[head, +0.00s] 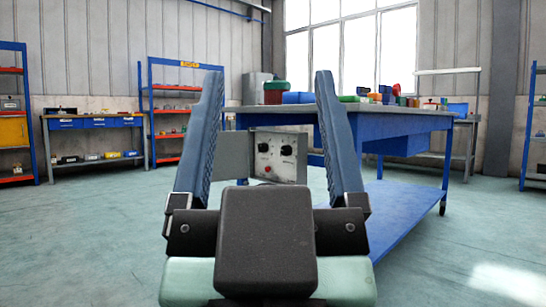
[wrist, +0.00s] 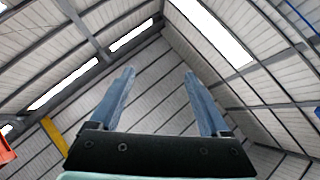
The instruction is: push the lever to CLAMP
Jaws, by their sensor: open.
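My gripper (head: 268,76) is open and empty in the head view, its two blue fingers pointing up and wide apart. Between the fingers in the head view, a grey control panel (head: 290,171) stands beyond, at the near end of the blue workbench. It carries two dark knob-like controls (head: 287,151) and a red button (head: 267,168). I cannot tell whether either control is the lever, and no CLAMP marking is readable. My gripper looks apart from the panel.
The blue workbench (head: 405,118) extends right, with bins and small parts on top and a low blue shelf (head: 400,215). A blue rack (head: 146,110) and side bench (head: 95,122) stand back left. The green floor (head: 90,220) is clear at left.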

